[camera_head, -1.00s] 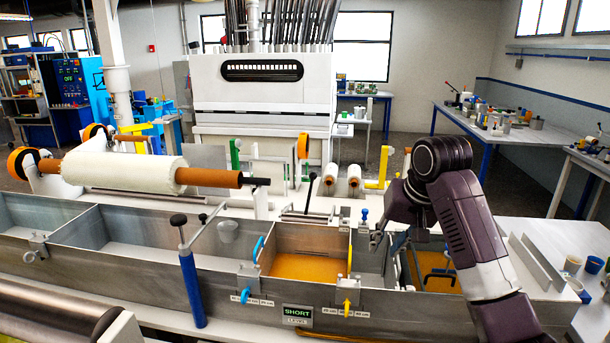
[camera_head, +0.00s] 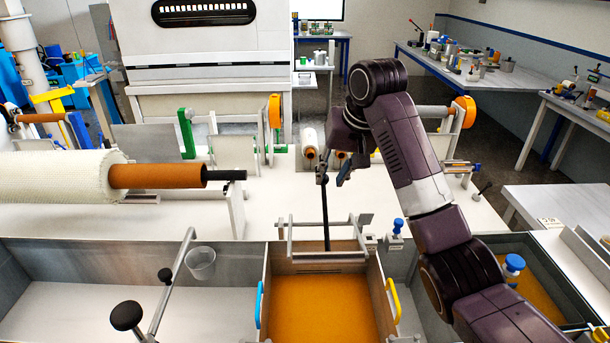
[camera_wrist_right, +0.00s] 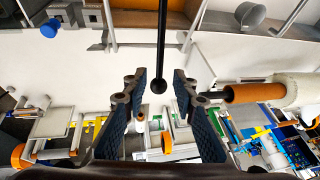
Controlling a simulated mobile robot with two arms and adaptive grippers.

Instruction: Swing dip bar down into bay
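The dip bar (camera_head: 318,224) is a pale metal frame at the back edge of the bay (camera_head: 322,305), which holds amber resin. Its black lever (camera_head: 326,217) stands upright and ends in a round knob. My right gripper (camera_head: 333,174) is at the top of the lever. In the right wrist view the knob (camera_wrist_right: 158,86) sits between the open fingers of the right gripper (camera_wrist_right: 157,88), with a gap visible on each side. Whether a finger touches the lever I cannot tell. My left gripper is out of view.
A yellow handle (camera_head: 392,301) and a blue handle (camera_head: 259,305) flank the bay. A tall black-knobbed rod (camera_head: 127,315) and a clear cup (camera_head: 200,263) are at left. A white roll (camera_head: 60,180) lies behind. My right arm covers the bath's right part.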

